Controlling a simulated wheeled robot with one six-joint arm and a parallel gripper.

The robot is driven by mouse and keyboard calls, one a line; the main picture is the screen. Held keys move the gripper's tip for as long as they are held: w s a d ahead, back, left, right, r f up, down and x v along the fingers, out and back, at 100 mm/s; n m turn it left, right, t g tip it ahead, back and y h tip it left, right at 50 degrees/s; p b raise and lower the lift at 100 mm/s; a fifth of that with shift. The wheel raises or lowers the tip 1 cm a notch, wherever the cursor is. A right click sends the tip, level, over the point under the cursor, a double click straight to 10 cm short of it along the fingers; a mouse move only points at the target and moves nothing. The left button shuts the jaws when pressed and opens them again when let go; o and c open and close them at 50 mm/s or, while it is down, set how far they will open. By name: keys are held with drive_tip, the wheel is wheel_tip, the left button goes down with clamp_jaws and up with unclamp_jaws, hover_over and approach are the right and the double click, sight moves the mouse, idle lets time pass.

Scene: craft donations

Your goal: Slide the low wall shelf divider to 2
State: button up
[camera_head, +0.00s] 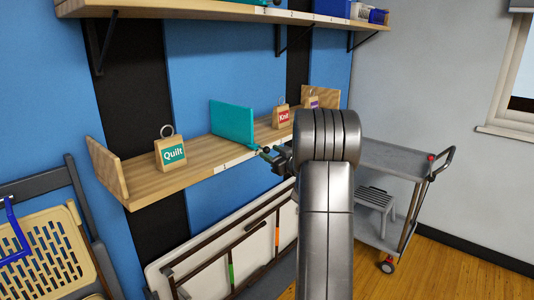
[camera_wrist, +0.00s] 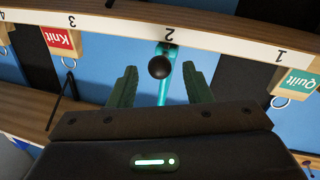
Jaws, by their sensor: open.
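The teal divider (camera_head: 232,118) stands upright on the low wall shelf (camera_head: 205,152), between the Quilt tag and the Knit tag. In the wrist view, which is upside down, its teal stem (camera_wrist: 164,88) and round black knob (camera_wrist: 158,67) show at the shelf's front edge. The stem lies close to the number 2 (camera_wrist: 169,32) on the front strip. My gripper (camera_head: 274,156) is open at the shelf front. In the wrist view its two green fingers (camera_wrist: 160,86) stand on either side of the knob, with gaps showing.
The Quilt tag block (camera_head: 170,151) and Knit tag block (camera_head: 282,117) stand on the shelf. An upper shelf (camera_head: 230,13) runs above. Folded furniture (camera_head: 215,257) leans below. A grey cart (camera_head: 385,157) stands at the right.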

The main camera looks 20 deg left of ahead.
sight(265, 151)
drive_tip(key=b+v, duration=0.1)
drive_tip(key=v, duration=0.9)
drive_tip(key=shift+s+d, duration=0.2)
drive_tip(key=shift+d, duration=0.05)
drive_tip(key=shift+w+a, duration=0.1)
drive_tip(key=shift+a, duration=0.05)
drive_tip(key=p+x, duration=0.2)
drive_tip(key=x, duration=1.1)
drive_tip(key=shift+w+a, duration=0.15)
drive_tip(key=shift+a, duration=0.1)
drive_tip(key=shift+a+f, duration=0.1)
drive_tip(key=shift+a, duration=0.05)
drive_tip(key=shift+s, duration=0.5)
